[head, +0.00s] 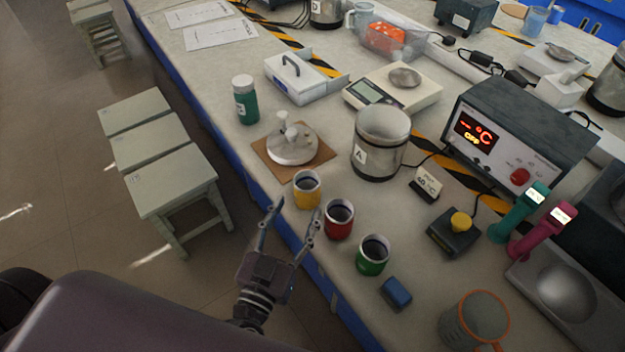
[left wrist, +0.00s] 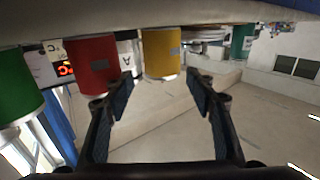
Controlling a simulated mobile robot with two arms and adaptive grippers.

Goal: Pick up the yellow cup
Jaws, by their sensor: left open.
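The yellow cup (head: 306,190) stands upright near the table's front edge in the head view, left of the red cup (head: 339,219) and the green cup (head: 373,255). My left gripper (head: 293,222) is open and empty just in front of the yellow and red cups, with its fingers pointing toward them. In the left wrist view, which looks upside down, the yellow cup (left wrist: 161,52) is ahead, between the lines of the two fingertips (left wrist: 160,92). The red cup (left wrist: 93,65) is close by the left-hand finger. My right gripper is not in view.
A white lidded device on a brown board (head: 318,160) stands behind the yellow cup. A steel canister (head: 380,150) marked A is behind the red cup. A blue block (head: 396,293) lies right of the green cup. Stools (head: 175,180) stand on the floor at left.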

